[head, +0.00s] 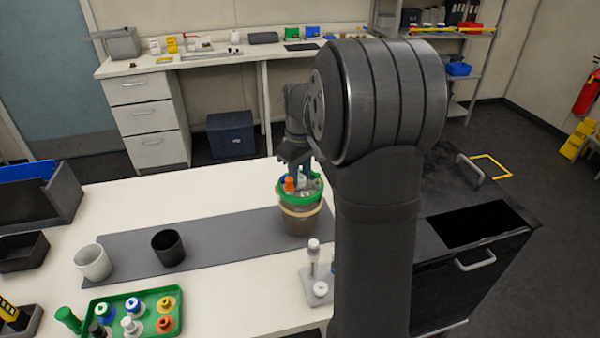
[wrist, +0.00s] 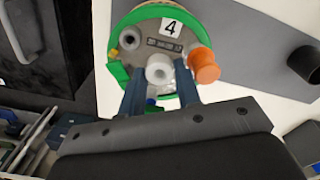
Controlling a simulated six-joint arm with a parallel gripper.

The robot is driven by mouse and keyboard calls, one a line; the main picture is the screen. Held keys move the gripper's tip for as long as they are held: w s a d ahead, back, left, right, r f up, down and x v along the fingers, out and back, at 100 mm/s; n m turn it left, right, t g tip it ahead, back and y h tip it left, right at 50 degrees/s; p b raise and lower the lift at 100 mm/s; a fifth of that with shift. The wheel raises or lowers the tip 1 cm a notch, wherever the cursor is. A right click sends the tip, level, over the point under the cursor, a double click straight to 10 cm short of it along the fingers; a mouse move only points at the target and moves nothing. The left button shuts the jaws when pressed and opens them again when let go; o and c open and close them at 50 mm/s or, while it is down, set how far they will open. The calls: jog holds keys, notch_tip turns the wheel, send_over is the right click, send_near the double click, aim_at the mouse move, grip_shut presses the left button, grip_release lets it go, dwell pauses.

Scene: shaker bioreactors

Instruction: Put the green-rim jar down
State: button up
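The green-rim jar (head: 298,218) is upright, with a brown, see-through body and a green ring at its top, at the right end of the grey mat (head: 222,242). In the wrist view its lid (wrist: 160,45) carries a "4" label, an orange cap, a grey port and a white middle cap. My gripper (wrist: 161,88) has its two blue fingers on either side of the white middle cap, closed on it from above. In the head view my gripper (head: 302,172) is partly hidden at the lid. Whether the jar's base touches the mat is hard to tell.
A black cup (head: 168,247) and a white cup (head: 93,262) stand on the left of the mat. A green tray (head: 127,325) of capped pieces is in front. A grey stand (head: 317,287) with a white-capped tube is near the jar. Mat between cup and jar is clear.

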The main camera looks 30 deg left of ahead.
jog(key=shift+o, duration=1.2)
jog(key=shift+r, duration=0.1)
notch_tip(320, 180, up, 12)
notch_tip(320, 180, down, 7)
jog(key=shift+r, duration=0.2)
dwell(1.0)
